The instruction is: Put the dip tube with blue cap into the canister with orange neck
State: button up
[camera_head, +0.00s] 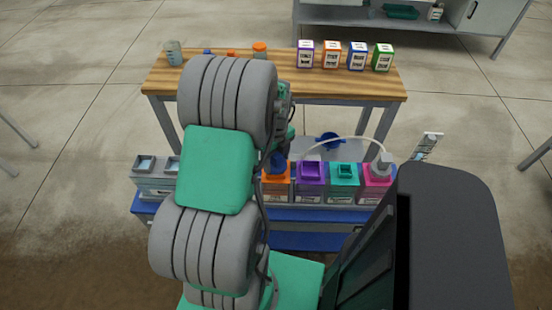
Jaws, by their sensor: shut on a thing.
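The canister with orange neck (277,188) stands at the left of a row of canisters on the blue skid. The blue cap of the dip tube (277,162) shows just above its orange neck. The tube below the cap is not visible, so I cannot tell how far it is inside. My gripper (284,146) is mostly hidden behind my own arm, above the blue cap. It is shut on the dip tube with blue cap; its fingertips are not clearly seen.
Purple (311,175), teal (344,178) and pink (376,183) canisters stand close on the right. A pale hose (345,138) arcs above them to the pink one's grey cap. A wooden bench (350,85) with boxes stands behind. A grey twin-well box (155,180) is at left.

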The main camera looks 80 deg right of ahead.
jog(key=o, duration=1.5)
jog(key=shift+r, duration=0.15)
notch_tip(320, 180, up, 8)
jog(key=shift+f, duration=0.2)
